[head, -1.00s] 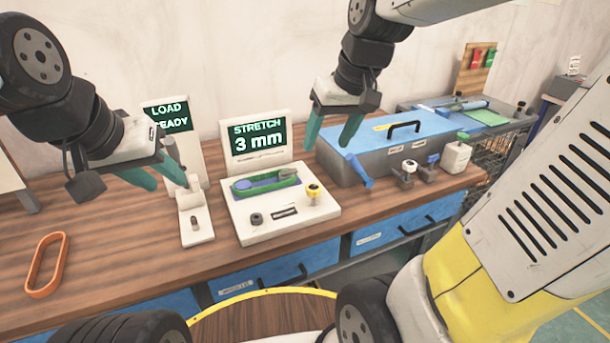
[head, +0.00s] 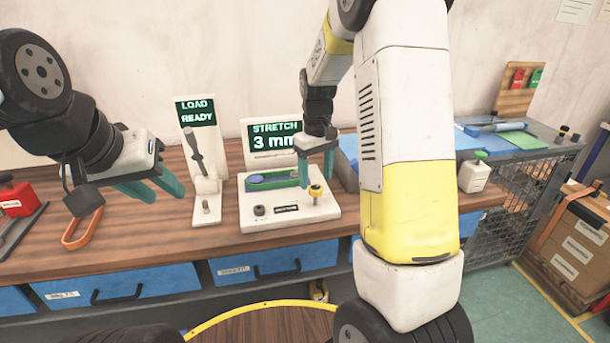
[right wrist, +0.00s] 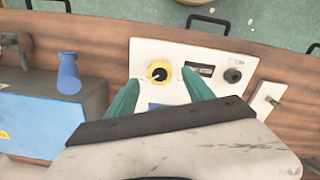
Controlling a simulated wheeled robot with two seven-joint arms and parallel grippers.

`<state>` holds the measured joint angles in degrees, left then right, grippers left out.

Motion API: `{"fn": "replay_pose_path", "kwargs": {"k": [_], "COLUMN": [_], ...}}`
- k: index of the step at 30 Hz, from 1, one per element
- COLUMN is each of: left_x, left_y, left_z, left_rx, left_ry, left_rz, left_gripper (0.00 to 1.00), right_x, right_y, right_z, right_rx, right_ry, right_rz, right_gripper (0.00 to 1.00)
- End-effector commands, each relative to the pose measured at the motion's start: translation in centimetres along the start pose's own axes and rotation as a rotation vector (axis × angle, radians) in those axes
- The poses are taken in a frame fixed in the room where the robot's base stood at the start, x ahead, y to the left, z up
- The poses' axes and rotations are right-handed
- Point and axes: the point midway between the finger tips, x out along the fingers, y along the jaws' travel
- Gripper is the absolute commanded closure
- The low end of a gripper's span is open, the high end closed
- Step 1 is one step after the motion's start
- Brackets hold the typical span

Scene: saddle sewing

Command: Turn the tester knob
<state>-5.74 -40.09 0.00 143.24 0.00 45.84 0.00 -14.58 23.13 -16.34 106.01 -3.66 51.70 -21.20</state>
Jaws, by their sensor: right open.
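The white tester (head: 290,218) stands on the bench; its screen (head: 272,142) reads STRETCH 3 mm, the end partly hidden by my right gripper. Its yellow-rimmed knob with a black centre (head: 316,191) is at its right side. My right gripper (head: 317,174) is open just above and behind the knob. In the right wrist view the knob (right wrist: 158,71) shows just beyond the gap between the fingers (right wrist: 161,92), with nothing between them. My left gripper (head: 166,194) is open and empty over the bench, left of the LOAD READY unit (head: 207,207).
The tester also carries a small black knob (head: 259,210) and a green holder (head: 262,184). An orange loop (head: 82,230) lies left on the bench. A blue bottle-shaped object (right wrist: 69,73) and a blue-topped box (right wrist: 40,118) stand beside the tester.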

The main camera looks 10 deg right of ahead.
Motion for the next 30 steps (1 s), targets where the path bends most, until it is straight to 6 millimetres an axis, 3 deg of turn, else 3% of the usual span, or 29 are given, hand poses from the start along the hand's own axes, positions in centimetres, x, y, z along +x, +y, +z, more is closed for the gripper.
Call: {"fn": "replay_pose_path", "kwargs": {"k": [6, 16, 25, 30], "left_x": [0.0, 0.0, 0.0, 0.0], "left_y": [0.0, 0.0, 0.0, 0.0], "left_z": [0.0, 0.0, 0.0, 0.0], "left_rx": [0.000, 0.000, 0.000, 0.000], "left_ry": [0.000, 0.000, 0.000, 0.000], "left_rz": [0.000, 0.000, 0.000, 0.000], "left_gripper": [0.64, 0.64, 0.64, 0.64], "right_x": [2.5, 2.9, 2.8, 2.8], "right_y": [0.0, 0.0, 0.0, 0.0], "right_z": [0.0, 0.0, 0.0, 0.0], "right_rx": [0.001, 0.001, 0.001, -0.005], "right_ry": [-0.001, 0.001, 0.001, 0.001], "right_rz": [-0.001, -0.001, 0.000, 0.000], "right_gripper": [0.39, 0.39, 0.98, 1.00]}}
